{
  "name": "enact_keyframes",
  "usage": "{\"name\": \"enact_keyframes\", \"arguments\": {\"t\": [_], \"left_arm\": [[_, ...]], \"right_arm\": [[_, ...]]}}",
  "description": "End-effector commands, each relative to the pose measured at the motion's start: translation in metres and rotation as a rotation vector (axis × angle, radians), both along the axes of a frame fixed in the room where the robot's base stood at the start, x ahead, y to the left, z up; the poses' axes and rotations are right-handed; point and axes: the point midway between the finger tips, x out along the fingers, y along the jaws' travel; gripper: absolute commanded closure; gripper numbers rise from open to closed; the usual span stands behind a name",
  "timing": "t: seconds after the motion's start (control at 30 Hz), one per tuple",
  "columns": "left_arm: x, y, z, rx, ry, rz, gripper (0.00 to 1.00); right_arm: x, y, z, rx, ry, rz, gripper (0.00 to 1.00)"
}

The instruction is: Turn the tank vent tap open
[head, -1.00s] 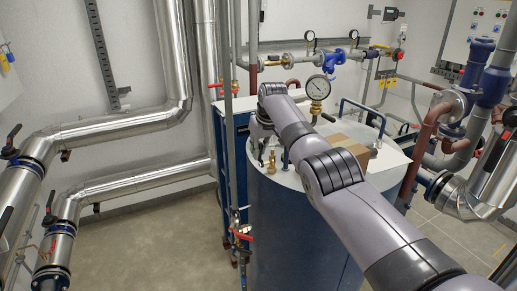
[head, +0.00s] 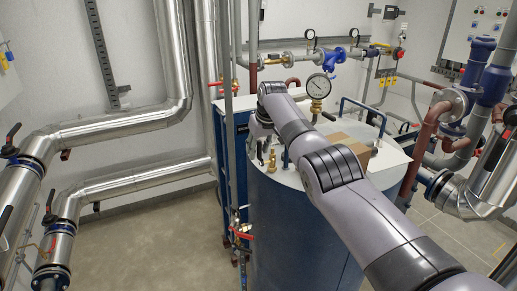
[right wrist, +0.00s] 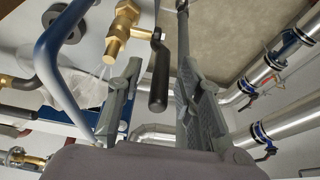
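The vent tap is a brass fitting (right wrist: 122,35) with a black lever handle (right wrist: 158,78) in the right wrist view. It stands on the blue tank (head: 290,225); in the head view, small brass fittings (head: 271,161) show on the tank top, beside the gripper. My right gripper (right wrist: 160,82) is open, one finger on each side of the black lever. The lever appears between the fingers with gaps; I cannot tell whether either touches it. In the head view my right gripper (head: 264,148) is small and partly hidden by its own wrist. My left gripper is not in view.
A pressure gauge (head: 320,86) stands close behind my right arm. A blue rail (right wrist: 58,62) lies left of the gripper in the right wrist view. A cardboard box (head: 352,146) is on the tank top. A vertical grey pipe (head: 230,120) stands left of the tank.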

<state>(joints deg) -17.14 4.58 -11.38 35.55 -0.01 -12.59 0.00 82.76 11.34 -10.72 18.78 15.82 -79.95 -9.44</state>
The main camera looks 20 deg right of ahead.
Motion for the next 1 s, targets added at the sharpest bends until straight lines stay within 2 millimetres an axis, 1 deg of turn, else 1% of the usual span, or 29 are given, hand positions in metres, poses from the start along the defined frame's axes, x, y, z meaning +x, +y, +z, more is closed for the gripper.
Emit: {"name": "enact_keyframes", "arguments": {"t": [0.1,0.23,0.47,0.7,0.8,0.9,1.0], "left_arm": [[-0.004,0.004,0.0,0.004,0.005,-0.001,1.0],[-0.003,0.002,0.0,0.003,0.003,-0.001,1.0],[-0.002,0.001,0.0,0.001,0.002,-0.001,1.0],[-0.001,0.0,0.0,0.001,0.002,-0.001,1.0],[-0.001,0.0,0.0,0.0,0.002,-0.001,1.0],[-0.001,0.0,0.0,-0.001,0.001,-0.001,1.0],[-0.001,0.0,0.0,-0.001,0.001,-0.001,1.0]], "right_arm": [[0.0,0.0,0.001,0.0,-0.001,0.0,0.67],[-0.001,0.0,0.005,0.0,-0.001,-0.001,0.67],[-0.01,-0.001,0.027,-0.001,-0.004,0.0,0.67],[-0.028,-0.001,0.075,0.0,-0.005,0.0,0.67],[-0.035,-0.001,0.091,0.0,-0.003,0.0,0.67],[-0.04,-0.002,0.103,0.0,-0.002,0.0,0.67],[-0.043,-0.002,0.109,0.0,-0.001,0.0,0.67]]}}
